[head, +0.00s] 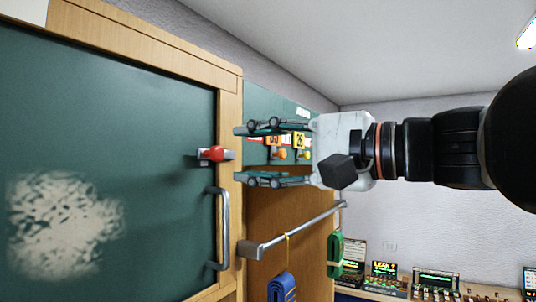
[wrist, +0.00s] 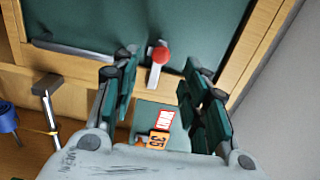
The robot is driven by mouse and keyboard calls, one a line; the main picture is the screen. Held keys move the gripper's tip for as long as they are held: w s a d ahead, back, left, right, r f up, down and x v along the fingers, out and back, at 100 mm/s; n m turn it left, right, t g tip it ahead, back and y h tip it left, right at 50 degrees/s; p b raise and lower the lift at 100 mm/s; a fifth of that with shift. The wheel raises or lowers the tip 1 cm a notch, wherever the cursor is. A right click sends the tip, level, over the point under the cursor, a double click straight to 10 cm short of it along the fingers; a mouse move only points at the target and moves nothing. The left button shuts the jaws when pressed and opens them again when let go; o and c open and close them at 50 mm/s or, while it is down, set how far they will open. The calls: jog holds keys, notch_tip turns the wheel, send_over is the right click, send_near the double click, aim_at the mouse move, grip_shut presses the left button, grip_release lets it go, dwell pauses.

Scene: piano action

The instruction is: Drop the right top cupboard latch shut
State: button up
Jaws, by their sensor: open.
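The latch (head: 229,155) is a short grey bar with a red knob (head: 213,153), at the right edge of the green cupboard door (head: 130,110). In the head view the bar lies roughly level, its right end at the wooden frame. The latch also shows in the wrist view (wrist: 154,78), with its red knob (wrist: 161,55) at the far end, between the fingertips in the picture. My gripper (head: 240,154) is open and empty, just right of the latch, one finger above its height and one below. It also shows in the wrist view (wrist: 161,60). I see no contact with the knob.
A grey door handle (head: 223,228) stands below the latch. A metal rail (head: 300,228) juts out lower right, holding a blue strap (head: 282,287) and a green strap (head: 334,253). Numbered tags (head: 299,141) and orange knobs are behind the fingers. Devices stand on a shelf at lower right.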

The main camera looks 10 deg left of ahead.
jog(key=shift+v, duration=2)
jog(key=d+f+n+h+b, duration=0.1)
jog(key=d+f+h+b, duration=0.3)
jog(key=f, duration=1)
jog(key=d+f+h+b, duration=0.1)
jog(key=f+b, duration=0.6)
jog(key=f, duration=0.7)
jog(key=d+f+n+h+b, duration=0.1)
jog(key=d+f+h+b, duration=0.3)
jog(key=f, duration=1)
jog(key=s+d+f+h+b, duration=0.1)
jog(key=d+f+b, duration=0.4)
jog(key=f, duration=0.7)
jog(key=s+d+f+n+h+b, duration=0.1)
jog(key=d+f+h+b, duration=0.3)
jog(key=f, duration=0.9)
jog(key=s+d+f+n+h+b, duration=0.1)
jog(key=d+f+b, duration=0.5)
jog(key=f, duration=0.7)
jog(key=shift+s+f+h+b, duration=0.15)
jog(key=shift+s+h+b, duration=0.05)
jog(key=shift+h+b, duration=0.7)
